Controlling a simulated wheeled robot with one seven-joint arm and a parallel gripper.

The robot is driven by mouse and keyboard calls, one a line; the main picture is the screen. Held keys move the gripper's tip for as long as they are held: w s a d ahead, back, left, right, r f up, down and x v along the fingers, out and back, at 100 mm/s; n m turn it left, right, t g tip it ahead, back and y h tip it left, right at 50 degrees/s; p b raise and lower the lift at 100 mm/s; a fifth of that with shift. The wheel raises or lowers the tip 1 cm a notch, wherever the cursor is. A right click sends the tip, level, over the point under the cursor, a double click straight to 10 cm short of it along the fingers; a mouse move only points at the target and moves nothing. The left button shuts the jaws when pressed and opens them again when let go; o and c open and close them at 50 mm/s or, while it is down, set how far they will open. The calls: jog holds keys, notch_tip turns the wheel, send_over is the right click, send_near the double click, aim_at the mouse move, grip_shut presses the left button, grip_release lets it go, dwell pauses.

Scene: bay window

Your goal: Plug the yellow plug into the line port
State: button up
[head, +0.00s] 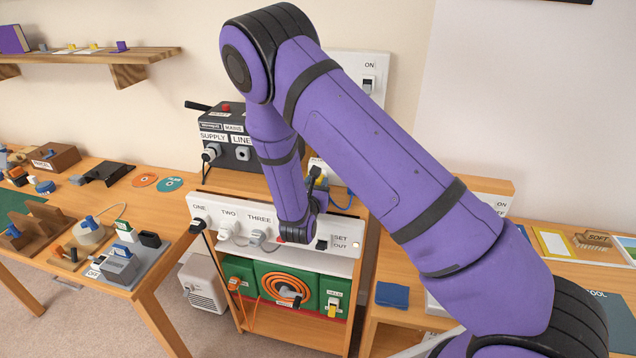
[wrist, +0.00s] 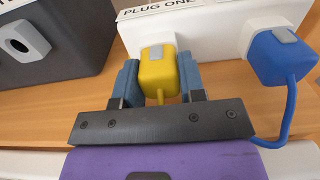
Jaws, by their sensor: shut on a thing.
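The yellow plug (wrist: 158,75) is between the two fingers of my gripper (wrist: 158,84) in the wrist view, with its yellow cord running back toward the gripper. Its far end meets the front of a white box (wrist: 203,32); I cannot tell whether it is seated in a socket there. In the head view my gripper (head: 318,182) is partly hidden by my arm, with a bit of yellow showing. The line port (head: 243,153) is a grey socket with a dark hole on the black box under the label LINE. It also shows in the wrist view (wrist: 22,42), left of my gripper.
A blue plug (wrist: 282,55) with a blue cord sits at the white box, right of the yellow plug. Below, a white strip (head: 235,222) holds several plugs. Bare wood (wrist: 60,113) lies before the black box.

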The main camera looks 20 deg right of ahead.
jog(key=shift+v, duration=0.8)
dwell(0.4)
jog(key=shift+v, duration=1.05)
